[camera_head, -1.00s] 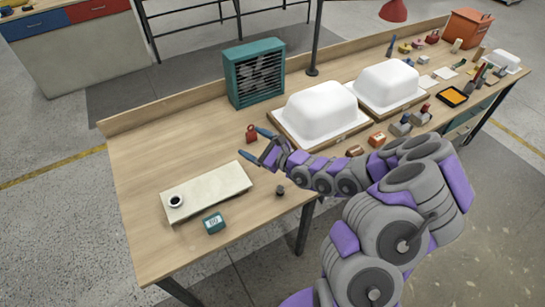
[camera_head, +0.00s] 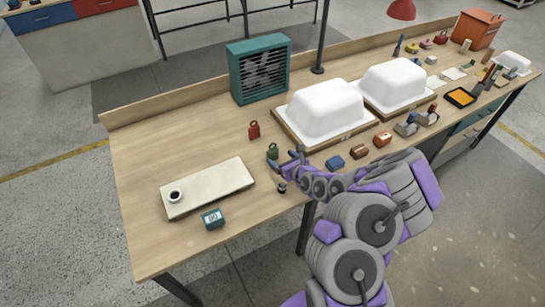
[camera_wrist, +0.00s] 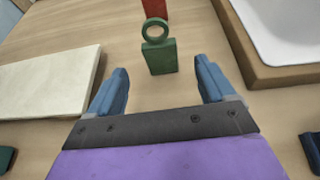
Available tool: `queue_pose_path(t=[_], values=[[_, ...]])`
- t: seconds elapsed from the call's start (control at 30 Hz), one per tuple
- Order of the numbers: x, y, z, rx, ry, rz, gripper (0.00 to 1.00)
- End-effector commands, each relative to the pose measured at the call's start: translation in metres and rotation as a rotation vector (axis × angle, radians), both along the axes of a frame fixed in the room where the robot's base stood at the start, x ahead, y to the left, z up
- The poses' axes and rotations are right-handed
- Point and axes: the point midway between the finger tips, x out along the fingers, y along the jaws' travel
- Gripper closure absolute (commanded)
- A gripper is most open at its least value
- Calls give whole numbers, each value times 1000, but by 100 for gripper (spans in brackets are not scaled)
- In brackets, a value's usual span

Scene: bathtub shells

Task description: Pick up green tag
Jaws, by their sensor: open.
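The green tag (camera_wrist: 160,57) stands upright on the bench in the wrist view, a flat block with a ring on top. It is centred ahead of my gripper (camera_wrist: 162,82), whose two blue fingers are apart with nothing between them. In the head view the green tag (camera_head: 272,151) is just beyond the fingers of my gripper (camera_head: 284,160), low over the bench. A red tag (camera_head: 254,130) stands a little behind it, and its lower part (camera_wrist: 155,9) shows at the top of the wrist view.
A pale board (camera_head: 190,197) with a dark-centred ring (camera_head: 175,196) lies left, with a teal timer-like box (camera_head: 213,219) in front. White tub shells (camera_head: 325,109) on wooden bases stand right. A small dark knob (camera_head: 282,187) and a blue block (camera_head: 335,163) are near my arm.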

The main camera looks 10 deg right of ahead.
Motion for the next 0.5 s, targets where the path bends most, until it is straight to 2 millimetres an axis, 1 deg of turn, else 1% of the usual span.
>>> queue_pose_path(t=[0.1,0.2,0.43,0.5], values=[[18,7,-3,-7,0,5,17],[28,12,-2,-3,-1,5,17],[41,14,-2,-3,1,1,17],[48,18,-2,-6,0,3,17]])
